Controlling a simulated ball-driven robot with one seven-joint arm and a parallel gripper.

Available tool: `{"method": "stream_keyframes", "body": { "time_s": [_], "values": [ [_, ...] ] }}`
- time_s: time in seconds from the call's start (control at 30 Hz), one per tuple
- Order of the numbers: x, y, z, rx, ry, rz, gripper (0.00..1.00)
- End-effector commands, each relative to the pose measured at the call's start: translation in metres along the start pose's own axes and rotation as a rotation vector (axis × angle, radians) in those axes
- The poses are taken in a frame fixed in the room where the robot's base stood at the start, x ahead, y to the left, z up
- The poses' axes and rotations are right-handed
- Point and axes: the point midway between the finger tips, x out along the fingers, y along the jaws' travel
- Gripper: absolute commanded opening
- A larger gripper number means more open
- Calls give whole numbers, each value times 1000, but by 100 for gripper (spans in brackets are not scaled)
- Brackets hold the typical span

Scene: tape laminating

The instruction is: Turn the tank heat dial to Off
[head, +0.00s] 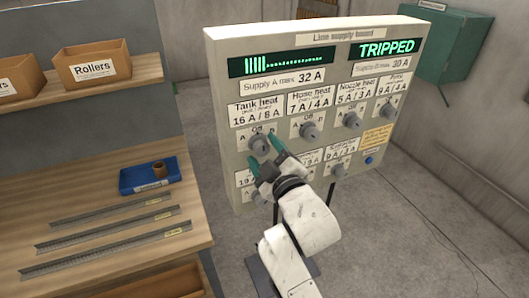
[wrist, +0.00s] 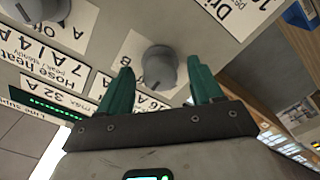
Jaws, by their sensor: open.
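The tank heat dial (head: 259,145) is a grey round knob at the left of the upper dial row, under the label "Tank heat 16 A / 8 A". My gripper (head: 264,151) is in front of it with its green fingers apart. In the wrist view the tank heat dial (wrist: 160,67) shows between the open fingertips (wrist: 160,78), with a gap on each side. A letter B shows beside it on the panel. I cannot tell clearly which mark its pointer faces. My gripper hides part of the lower panel.
The supply board (head: 222,110) reads TRIPPED on its right display (head: 387,48). The hose heat dial (head: 309,130) is close on the right, with more dials and a blue button (head: 369,160) beyond. A wooden bench (head: 60,205) with metal strips and a blue tray (head: 130,182) stands left.

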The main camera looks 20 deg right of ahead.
Motion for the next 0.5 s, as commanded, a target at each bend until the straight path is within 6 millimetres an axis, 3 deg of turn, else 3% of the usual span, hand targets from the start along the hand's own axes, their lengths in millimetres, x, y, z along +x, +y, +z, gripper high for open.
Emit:
{"method": "stream_keyframes", "body": {
  "time_s": [0.5],
  "values": [
    [-88, -3, 2, 0, 1, -2, 65]
  ]
}}
